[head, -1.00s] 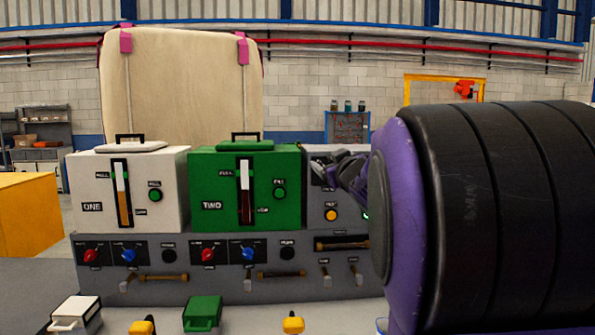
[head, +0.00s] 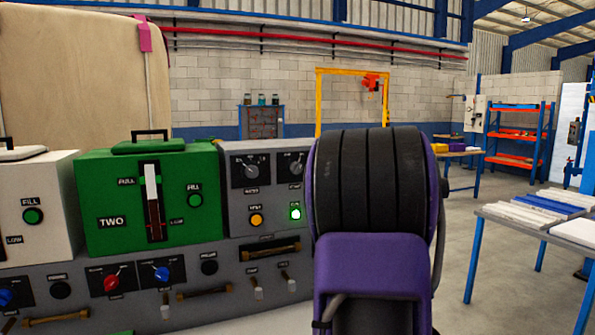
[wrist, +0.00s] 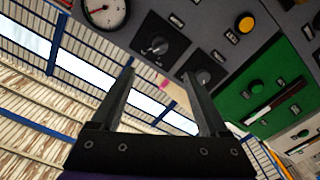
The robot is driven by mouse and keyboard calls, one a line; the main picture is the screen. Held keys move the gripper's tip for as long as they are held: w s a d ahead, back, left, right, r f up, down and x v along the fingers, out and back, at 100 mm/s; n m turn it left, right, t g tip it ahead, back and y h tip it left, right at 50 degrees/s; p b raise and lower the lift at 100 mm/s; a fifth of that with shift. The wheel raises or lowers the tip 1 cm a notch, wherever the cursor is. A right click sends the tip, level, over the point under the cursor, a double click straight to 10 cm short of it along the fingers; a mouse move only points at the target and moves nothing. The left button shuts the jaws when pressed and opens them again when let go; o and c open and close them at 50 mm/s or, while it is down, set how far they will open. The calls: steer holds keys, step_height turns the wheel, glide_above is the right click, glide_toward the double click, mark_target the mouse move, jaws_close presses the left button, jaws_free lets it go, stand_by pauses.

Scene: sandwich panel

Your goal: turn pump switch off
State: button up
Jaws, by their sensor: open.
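The grey control panel (head: 277,190) stands right of the green box. It carries two dark rotary switches, a left one (head: 252,170) and a right one (head: 293,165), above an orange button (head: 256,220) and a lit green button (head: 295,212). I cannot read which is the pump switch. In the wrist view, the right switch (wrist: 155,45) and left switch (wrist: 203,72) show beyond my gripper (wrist: 158,75). Its two fingers are spread apart and empty, apparently touching nothing. In the head view my arm hides the gripper and the panel's right part.
The green box (head: 130,205) marked TWO and a white box (head: 35,210) stand left of the panel. Brass handles (head: 270,253) and small levers jut out below. A gauge (wrist: 103,12) sits beside the switches in the wrist view. Tables (head: 530,220) stand at right.

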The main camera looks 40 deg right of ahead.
steer(key=p+x, duration=0.2)
steer(key=x, duration=1.4)
steer(key=shift+w, duration=0.25)
steer(key=shift+c, duration=0.3)
jaws_close()
